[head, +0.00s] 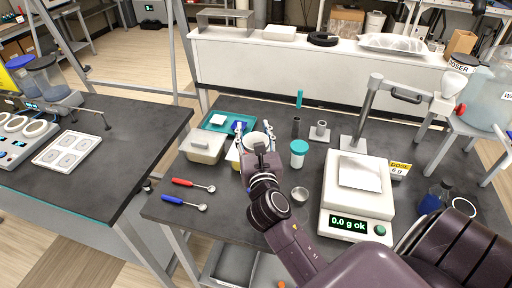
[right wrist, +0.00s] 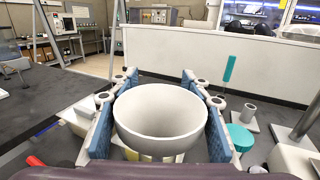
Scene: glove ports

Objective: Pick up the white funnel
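The white funnel (head: 257,139) stands on the dark bench in the middle of the head view, wide mouth up. It also fills the middle of the right wrist view (right wrist: 160,115). My right gripper (head: 255,134) reaches over it from the near side. Its two blue-padded fingers stand on either side of the funnel, very close to its wall. I cannot tell whether the pads touch it. The lower part of the funnel is hidden, with something yellow (head: 235,155) under or beside it. My left gripper is not in view.
A teal-capped jar (head: 298,155) and a scale (head: 355,210) are right. Red (head: 182,182) and blue (head: 172,200) spoons and a small metal cup (head: 299,194) lie nearer.

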